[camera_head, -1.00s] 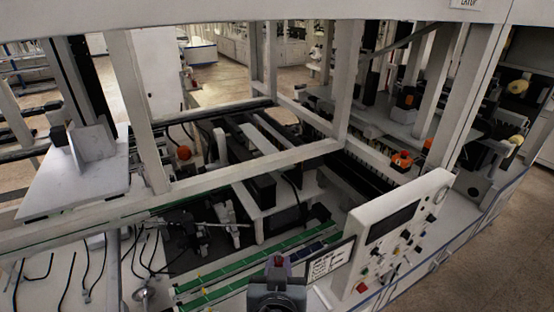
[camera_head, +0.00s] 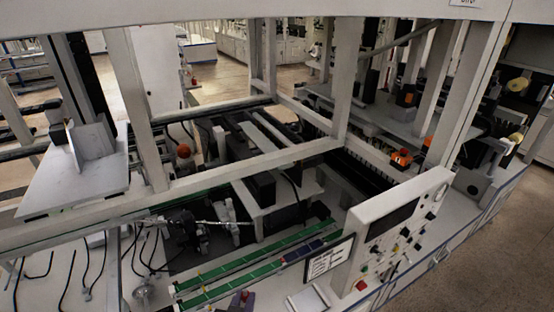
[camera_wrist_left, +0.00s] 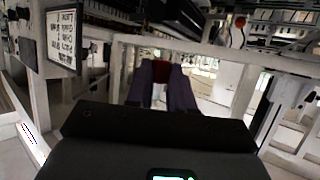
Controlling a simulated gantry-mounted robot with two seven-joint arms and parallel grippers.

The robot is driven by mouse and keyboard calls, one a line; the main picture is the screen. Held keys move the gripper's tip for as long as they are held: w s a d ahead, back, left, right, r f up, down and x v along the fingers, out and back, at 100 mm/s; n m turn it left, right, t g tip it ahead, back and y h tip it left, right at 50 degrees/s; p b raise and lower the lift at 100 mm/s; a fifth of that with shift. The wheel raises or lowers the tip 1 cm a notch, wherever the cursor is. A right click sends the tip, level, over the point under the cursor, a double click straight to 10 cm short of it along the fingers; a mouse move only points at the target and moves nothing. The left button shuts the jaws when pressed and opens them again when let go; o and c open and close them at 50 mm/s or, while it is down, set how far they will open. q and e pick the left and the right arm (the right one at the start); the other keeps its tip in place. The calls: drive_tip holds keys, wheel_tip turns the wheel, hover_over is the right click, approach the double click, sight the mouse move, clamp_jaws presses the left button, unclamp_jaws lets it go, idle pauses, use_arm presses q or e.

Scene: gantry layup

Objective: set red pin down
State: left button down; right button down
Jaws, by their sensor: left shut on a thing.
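My left gripper (camera_head: 236,301) shows at the bottom edge of the head view, with only the tips of its purple fingers in the picture. In the left wrist view its two purple fingers (camera_wrist_left: 162,86) are close together. They are shut on a dark red piece, the red pin (camera_wrist_left: 161,68), which shows between and beyond the fingertips. Most of the pin is hidden by the fingers. I cannot tell whether the pin touches any surface. My right gripper is in neither view.
Green strips (camera_head: 262,262) run just beyond the left gripper. A framed sign (camera_head: 328,260) and a white control panel (camera_head: 399,240) with knobs stand to the right. A pale flat item (camera_head: 308,300) lies on the bench. Frame posts and beams rise behind.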

use_arm(q)
drive_tip(key=s+a+f+n+y, duration=0.1)
drive_tip(key=s+a+f, duration=0.1)
drive_tip(key=a+f, duration=0.2)
drive_tip(key=s+a+f+y, duration=0.1)
drive_tip(key=s+a+f, duration=0.2)
drive_tip(key=a, duration=0.6)
wheel_tip(320, 180, down, 2)
drive_tip(key=shift+s+f+n, duration=0.1)
drive_tip(key=shift+s+n, duration=0.2)
drive_tip(key=shift+n, duration=0.1)
